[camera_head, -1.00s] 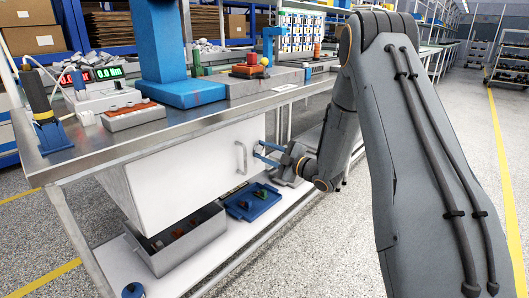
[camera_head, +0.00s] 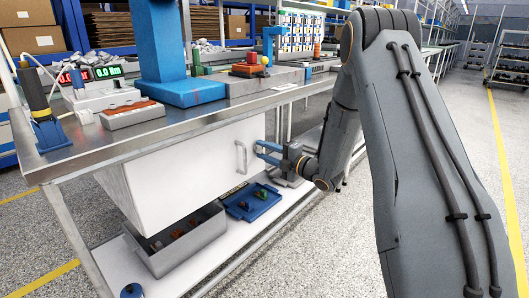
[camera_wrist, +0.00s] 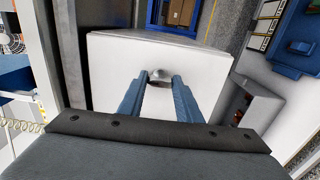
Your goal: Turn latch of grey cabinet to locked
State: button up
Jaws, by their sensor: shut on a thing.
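The cabinet (camera_head: 200,170) is a pale grey-white box under the workbench, with a bar handle (camera_head: 241,157) on its door. My gripper (camera_head: 258,147) is at the door, to the right of the handle, with its blue fingers pointing at the door. In the wrist view, the cabinet door (camera_wrist: 110,70) faces the camera. There, my gripper (camera_wrist: 160,76) has its two fingertips on either side of a small metallic latch (camera_wrist: 158,74), shut on it. The fingers hide most of the latch, so its angle cannot be told.
The steel bench top (camera_head: 150,135) overhangs the cabinet. Below on the lower shelf are a grey open bin (camera_head: 180,240) and a blue tray (camera_head: 252,202) with small parts. The floor to the right is clear.

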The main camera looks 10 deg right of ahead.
dwell(0.3)
jog(key=o, duration=1)
jog(key=shift+o, duration=0.2)
jog(key=p+v, duration=0.1)
jog(key=v, duration=0.6)
jog(key=shift+s+d, duration=0.25)
jog(key=shift+s, duration=0.05)
jog(key=shift+a, duration=0.1)
